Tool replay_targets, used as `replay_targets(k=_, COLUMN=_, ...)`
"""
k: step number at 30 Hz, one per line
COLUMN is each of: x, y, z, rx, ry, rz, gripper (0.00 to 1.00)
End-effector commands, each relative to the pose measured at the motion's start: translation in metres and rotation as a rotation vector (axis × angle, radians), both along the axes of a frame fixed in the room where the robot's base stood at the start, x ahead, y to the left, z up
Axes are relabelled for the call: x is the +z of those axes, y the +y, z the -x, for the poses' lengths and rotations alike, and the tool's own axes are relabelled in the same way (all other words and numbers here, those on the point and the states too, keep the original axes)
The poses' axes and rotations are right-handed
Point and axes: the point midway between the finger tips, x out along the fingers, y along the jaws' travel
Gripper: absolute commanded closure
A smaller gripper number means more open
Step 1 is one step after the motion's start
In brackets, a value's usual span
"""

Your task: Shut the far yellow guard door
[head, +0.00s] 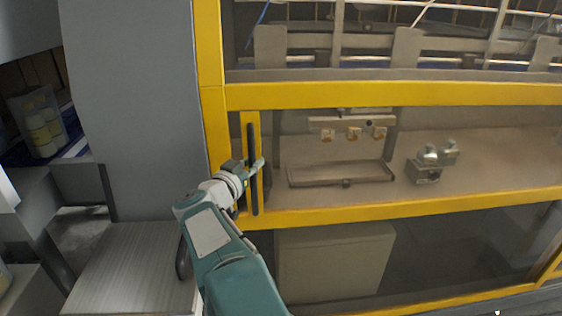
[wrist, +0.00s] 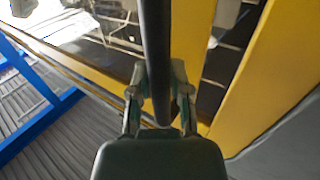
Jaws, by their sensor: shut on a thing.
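The yellow guard door shows as a narrow upright yellow edge (head: 244,128) with a long dark vertical handle (head: 252,190) on it. My gripper (head: 258,166) is at the middle of this handle, reaching in from the lower left. In the wrist view the dark handle (wrist: 155,50) runs between the two fingers of my gripper (wrist: 160,90), which are closed around it. A gap shows between the door's yellow edge (wrist: 188,55) and the fixed yellow post (wrist: 262,75). Part of the handle is hidden behind the fingers.
The yellow frame's post (head: 212,60) stands left of the door, beside a grey cabinet panel (head: 130,100). Behind the opening are a brown tray (head: 340,175) and a small metal fixture (head: 425,172). A bin of yellow-capped items (head: 40,125) sits far left.

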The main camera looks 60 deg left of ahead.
Motion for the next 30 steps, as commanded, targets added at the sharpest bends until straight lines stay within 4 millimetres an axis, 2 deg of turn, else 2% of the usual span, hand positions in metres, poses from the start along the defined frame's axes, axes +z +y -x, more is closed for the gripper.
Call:
replay_targets(k=9, x=-0.002, y=0.007, z=0.015, rx=-0.007, ry=0.002, rz=0.004, gripper=1.0)
replay_targets(k=18, x=-0.003, y=0.008, z=0.018, rx=-0.002, ry=0.002, rz=0.005, gripper=1.0)
replay_targets(k=19, x=-0.003, y=0.008, z=0.018, rx=-0.002, ry=0.002, rz=0.005, gripper=0.72)
replay_targets(k=20, x=-0.003, y=0.008, z=0.018, rx=-0.002, ry=0.002, rz=0.005, gripper=0.58)
replay_targets(k=21, x=-0.003, y=0.008, z=0.018, rx=-0.002, ry=0.002, rz=0.005, gripper=0.41)
replay_targets(k=30, x=0.001, y=0.004, z=0.016, rx=-0.007, ry=0.002, rz=-0.001, gripper=0.41)
